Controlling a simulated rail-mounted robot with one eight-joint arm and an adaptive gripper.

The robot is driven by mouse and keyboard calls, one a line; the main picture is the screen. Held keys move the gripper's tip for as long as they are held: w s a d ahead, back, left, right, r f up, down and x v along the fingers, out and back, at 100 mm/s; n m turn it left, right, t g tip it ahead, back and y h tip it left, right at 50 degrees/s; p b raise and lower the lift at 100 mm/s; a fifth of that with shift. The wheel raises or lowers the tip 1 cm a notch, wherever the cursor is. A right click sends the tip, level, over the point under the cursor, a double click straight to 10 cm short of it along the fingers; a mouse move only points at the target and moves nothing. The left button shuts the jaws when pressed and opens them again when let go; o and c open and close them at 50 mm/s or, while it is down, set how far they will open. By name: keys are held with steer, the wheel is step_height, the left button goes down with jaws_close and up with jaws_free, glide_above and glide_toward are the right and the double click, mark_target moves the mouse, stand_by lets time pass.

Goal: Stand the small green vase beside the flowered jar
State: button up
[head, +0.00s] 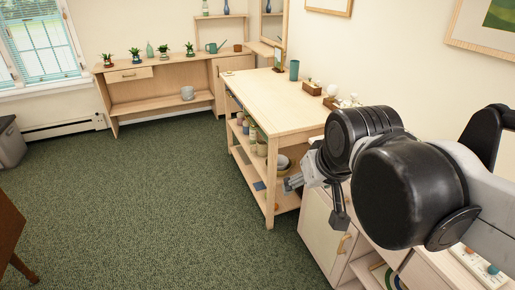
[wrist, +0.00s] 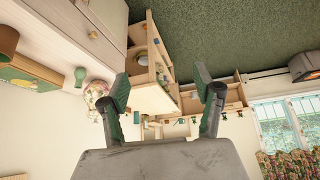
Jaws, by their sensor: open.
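The wrist view is turned upside down. In it, a small green vase (wrist: 80,76) stands on the cabinet top at the left. A round pale jar with a flower pattern (wrist: 97,90) is close to it, partly covered by a finger of my gripper. I cannot tell whether the vase and jar touch. My gripper (wrist: 163,88) is open with nothing between its fingers. In the head view my gripper (head: 316,200) hangs by the front of the cabinet, near the wooden table's end. I cannot make out the vase or jar there; my arm covers much of that side.
The wooden table (head: 270,98) holds a teal cup (head: 294,70) and small wooden boxes, with pots on its lower shelves. A low bench (head: 165,72) with several plants stands at the back. The green carpet (head: 140,190) is clear. A brown pot (wrist: 8,42) shows in the wrist view.

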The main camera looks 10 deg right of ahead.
steer(key=shift+t, duration=0.4)
steer(key=s+f, duration=0.1)
steer(key=s+a+f, duration=0.2)
steer(key=s, duration=0.1)
steer(key=shift+f, duration=0.15)
step_height(320, 180, down, 27)
steer(key=b, duration=2.7)
